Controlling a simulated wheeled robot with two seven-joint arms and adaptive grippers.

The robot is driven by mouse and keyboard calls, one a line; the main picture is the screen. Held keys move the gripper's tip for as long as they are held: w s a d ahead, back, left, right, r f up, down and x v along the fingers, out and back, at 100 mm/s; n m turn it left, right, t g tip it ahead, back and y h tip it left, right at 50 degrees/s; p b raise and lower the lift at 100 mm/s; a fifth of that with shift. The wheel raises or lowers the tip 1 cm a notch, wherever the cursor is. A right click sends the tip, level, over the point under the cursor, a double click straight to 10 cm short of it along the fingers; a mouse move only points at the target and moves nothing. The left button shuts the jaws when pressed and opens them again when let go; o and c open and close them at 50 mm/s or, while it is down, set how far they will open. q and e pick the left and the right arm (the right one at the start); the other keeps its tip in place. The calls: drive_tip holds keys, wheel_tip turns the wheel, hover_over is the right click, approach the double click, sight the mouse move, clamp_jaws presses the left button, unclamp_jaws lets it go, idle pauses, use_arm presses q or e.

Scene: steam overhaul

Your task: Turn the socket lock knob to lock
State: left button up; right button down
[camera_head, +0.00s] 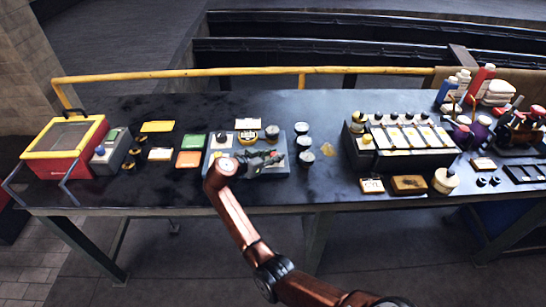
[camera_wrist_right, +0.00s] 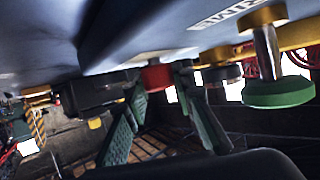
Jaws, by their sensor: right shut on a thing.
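My right gripper (camera_head: 272,159) is over the grey-blue panel (camera_head: 211,168) at the middle of the bench. In the right wrist view, a small red knob (camera_wrist_right: 157,77) sits between the two green-padded fingers of my right gripper (camera_wrist_right: 160,92). The gripper is shut on it, though the exact contact is hard to see. In the head view the gripper and wrist hide most of this knob. Any lock marking is too small or hidden to read. My left gripper shows in neither view.
A green knob (camera_wrist_right: 279,93) on a metal stem and a grey knob (camera_wrist_right: 222,74) stand beside the fingers. Dark round pieces (camera_head: 302,143) stand right of the panel. A red-yellow case (camera_head: 66,150) is at far left. A block with several white cards (camera_head: 405,137) stands at right.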

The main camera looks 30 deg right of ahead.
drive_tip(key=shift+r, duration=0.1)
idle(0.3)
drive_tip(key=c, duration=1.6)
unclamp_jaws()
drive_tip(key=v, duration=1.2)
